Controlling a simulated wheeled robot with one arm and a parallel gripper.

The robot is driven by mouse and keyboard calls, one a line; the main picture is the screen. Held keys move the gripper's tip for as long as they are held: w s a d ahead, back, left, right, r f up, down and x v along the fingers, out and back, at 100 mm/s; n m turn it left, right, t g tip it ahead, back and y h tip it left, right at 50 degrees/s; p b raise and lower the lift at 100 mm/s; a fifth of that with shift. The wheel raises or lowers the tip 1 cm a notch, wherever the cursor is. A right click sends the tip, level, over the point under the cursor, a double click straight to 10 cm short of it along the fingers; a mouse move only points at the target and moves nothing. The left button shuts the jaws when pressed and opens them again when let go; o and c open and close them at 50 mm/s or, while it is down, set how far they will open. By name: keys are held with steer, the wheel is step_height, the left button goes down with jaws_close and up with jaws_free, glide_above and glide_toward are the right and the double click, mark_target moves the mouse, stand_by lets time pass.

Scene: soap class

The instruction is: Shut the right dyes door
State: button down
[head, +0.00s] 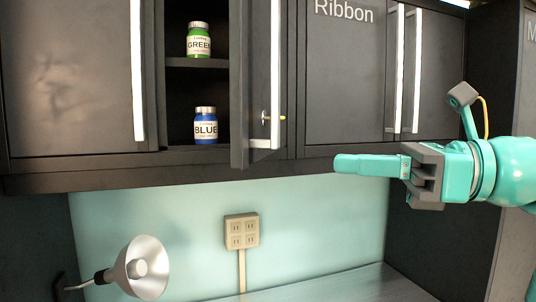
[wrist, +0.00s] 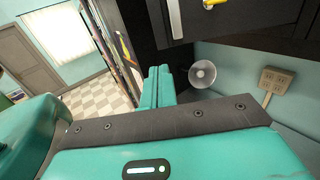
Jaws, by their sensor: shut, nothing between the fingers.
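The right dyes door (head: 245,60) is dark and stands open, swung outward from the cabinet. It has a long white handle (head: 275,70) and a key (head: 270,118) in its lock. Behind it, a green jar (head: 198,40) and a blue jar (head: 206,126) show on the shelves. My gripper (head: 340,163) is shut and empty, pointing left, to the right of the door and near the height of its lower edge. In the wrist view, the shut fingers (wrist: 157,85) show below and left of a dark panel with a pale handle (wrist: 174,18), likely this door.
The left cabinet door (head: 70,75) is shut. The Ribbon cabinet (head: 345,80) on the right is shut, with white handles. A lamp (head: 142,268) and a wall outlet (head: 241,231) are below the cabinets. A counter (head: 340,285) lies at the bottom, bare where visible.

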steer(key=p, duration=0.3)
glide_toward(245, 160)
steer(key=x, duration=0.5)
steer(key=shift+s+a+r, duration=0.1)
steer(key=shift+r, duration=0.15)
steer(key=shift+w+a+f+p, duration=0.1)
steer(key=shift+w+a+p, duration=0.1)
steer(key=shift+a, duration=0.2)
steer(key=shift+w+a+f+p, duration=0.1)
steer(key=shift+w+a, duration=0.05)
steer(key=shift+a, duration=0.3)
steer(key=shift+b, duration=0.3)
